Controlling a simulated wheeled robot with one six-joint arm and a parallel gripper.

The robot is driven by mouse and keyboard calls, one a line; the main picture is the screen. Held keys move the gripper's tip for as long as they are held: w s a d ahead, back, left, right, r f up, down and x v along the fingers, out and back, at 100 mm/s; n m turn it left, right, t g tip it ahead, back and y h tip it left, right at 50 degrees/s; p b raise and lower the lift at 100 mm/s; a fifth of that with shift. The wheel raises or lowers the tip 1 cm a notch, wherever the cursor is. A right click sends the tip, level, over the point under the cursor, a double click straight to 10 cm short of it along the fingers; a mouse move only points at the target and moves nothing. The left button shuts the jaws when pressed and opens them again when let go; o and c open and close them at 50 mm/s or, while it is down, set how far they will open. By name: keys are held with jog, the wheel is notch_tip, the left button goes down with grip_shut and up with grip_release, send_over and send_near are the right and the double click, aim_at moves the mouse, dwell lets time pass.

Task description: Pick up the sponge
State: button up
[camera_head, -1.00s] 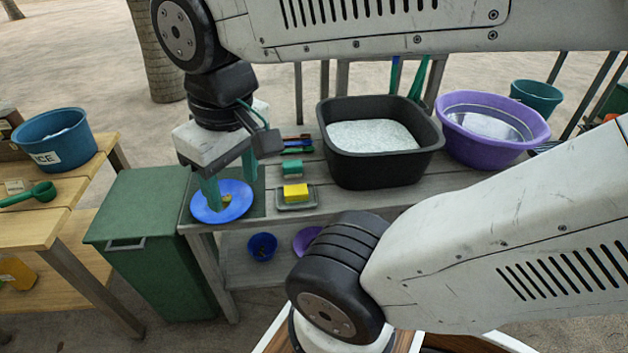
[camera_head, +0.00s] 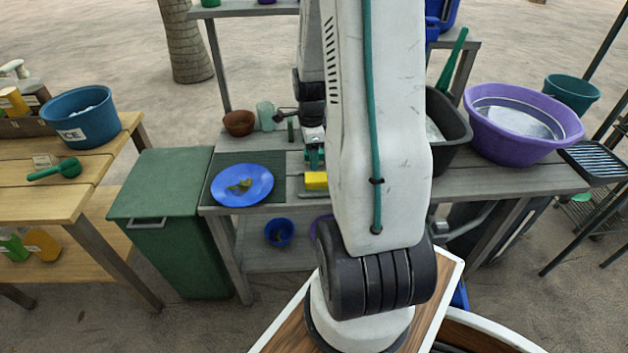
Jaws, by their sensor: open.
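The yellow sponge (camera_head: 316,181) lies on a small grey-green tray (camera_head: 306,194) on the grey table, to the right of a blue plate. My arm hides the tray's right part. My gripper (camera_head: 314,157) is just behind the sponge in the picture, small and partly covered by my own arm. Its teal fingers point down and look empty. I cannot tell how high they are above the table, and the gap between them is hard to see.
The blue plate (camera_head: 242,185) with green scraps lies on a dark mat. A brown bowl (camera_head: 239,122) and a clear green cup (camera_head: 265,115) stand behind. A black basin (camera_head: 451,131) and a purple tub (camera_head: 521,123) stand right. A green bin (camera_head: 165,206) stands left of the table.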

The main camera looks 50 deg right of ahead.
aim_at(317, 177)
jog(key=shift+s+d+f+m, duration=0.2)
jog(key=shift+d+f+m, duration=0.15)
jog(key=shift+f, duration=0.25)
jog(key=shift+s+d+f+m, duration=0.15)
jog(key=shift+d+f+m, duration=0.15)
jog(key=shift+f, duration=0.3)
notch_tip(317, 177, down, 7)
jog(key=shift+s+f, duration=0.15)
jog(key=shift+f, duration=0.05)
jog(key=c, duration=0.7)
